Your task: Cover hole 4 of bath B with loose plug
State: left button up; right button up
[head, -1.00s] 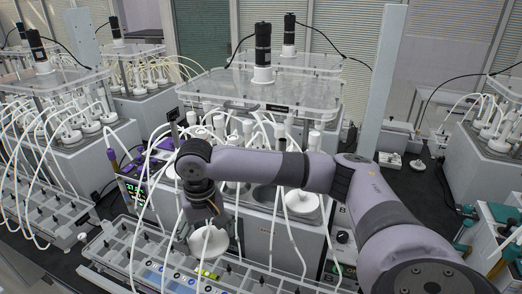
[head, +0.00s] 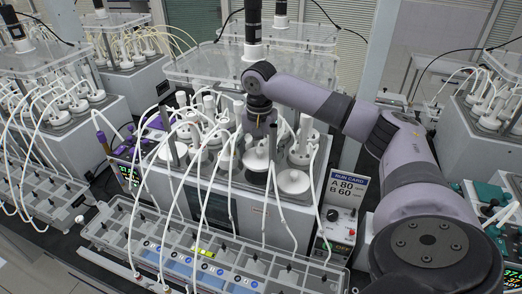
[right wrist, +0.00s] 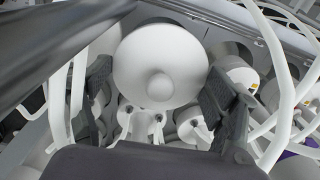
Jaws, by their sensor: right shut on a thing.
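My right gripper (head: 260,138) is shut on a white round plug (head: 257,158) with a small knob. It holds the plug at the front of the middle bath (head: 268,218), among the white bottles. In the right wrist view the plug (right wrist: 160,62) sits between the two dark fingers (right wrist: 162,88). A dark round opening (right wrist: 228,48) shows partly behind the plug there. I cannot tell whether the plug touches the bath top. Another white disc with a knob (head: 293,182) lies at the bath's front right. My left gripper is not in view.
White tubes (head: 228,180) arch in front of the bath and close around the gripper. A clear raised plate (head: 205,66) with a black motor (head: 253,22) stands above. A grey tray rack (head: 180,250) lies in front. A run card (head: 347,190) stands at right.

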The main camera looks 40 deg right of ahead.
jog(key=shift+f, duration=0.55)
jog(key=shift+d+f, duration=0.15)
jog(key=shift+f, duration=1.3)
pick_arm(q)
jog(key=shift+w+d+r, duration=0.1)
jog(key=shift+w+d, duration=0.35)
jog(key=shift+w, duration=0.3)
pick_arm(e)
jog(key=shift+f, duration=0.65)
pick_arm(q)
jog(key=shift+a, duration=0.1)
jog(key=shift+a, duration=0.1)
pick_arm(e)
jog(key=o, duration=1.1)
